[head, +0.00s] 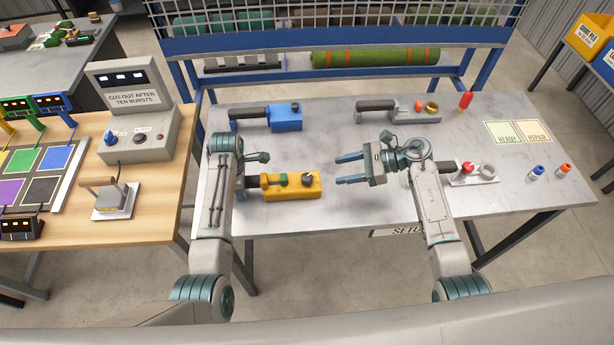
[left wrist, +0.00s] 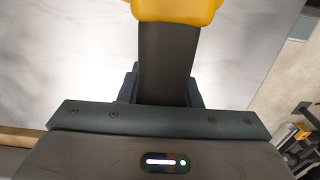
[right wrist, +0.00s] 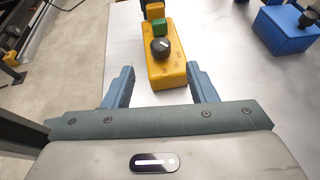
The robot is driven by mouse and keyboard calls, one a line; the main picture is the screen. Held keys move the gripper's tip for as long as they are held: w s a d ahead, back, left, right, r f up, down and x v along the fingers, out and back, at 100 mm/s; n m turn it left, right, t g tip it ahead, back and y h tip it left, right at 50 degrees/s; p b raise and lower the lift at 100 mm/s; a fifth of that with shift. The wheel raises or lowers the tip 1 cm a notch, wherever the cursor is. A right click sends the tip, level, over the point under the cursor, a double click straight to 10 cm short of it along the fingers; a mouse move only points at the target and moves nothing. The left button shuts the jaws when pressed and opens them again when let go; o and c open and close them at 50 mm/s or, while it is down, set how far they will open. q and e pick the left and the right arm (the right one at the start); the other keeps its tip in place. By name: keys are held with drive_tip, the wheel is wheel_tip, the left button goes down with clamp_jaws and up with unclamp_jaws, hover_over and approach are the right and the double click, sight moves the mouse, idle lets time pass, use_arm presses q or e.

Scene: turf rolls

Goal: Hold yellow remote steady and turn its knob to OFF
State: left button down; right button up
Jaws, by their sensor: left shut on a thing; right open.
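The yellow remote (head: 298,187) lies on the grey table, with a green button (head: 283,179) and a black knob (head: 307,177) on top. My left gripper (head: 254,182) is shut on the remote's dark handle; the handle (left wrist: 167,60) runs between its fingers in the left wrist view. My right gripper (head: 340,171) is open and empty, to the right of the remote and apart from it. In the right wrist view the remote (right wrist: 168,66) lies ahead between the open fingers, with the knob (right wrist: 160,48) at its near end. A pale mark shows on the knob; its setting cannot be read.
A blue remote (head: 285,117) lies behind the yellow one. A grey remote (head: 400,112) with red and brass parts stands at the back. A white-based unit (head: 474,172) sits beside my right arm. READY and REPAIR cards (head: 518,132) lie at right.

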sight(309, 177)
drive_tip(key=x, duration=1.1)
drive_tip(key=shift+a+f, duration=0.1)
drive_tip(key=shift+a, duration=0.1)
drive_tip(key=c, duration=1)
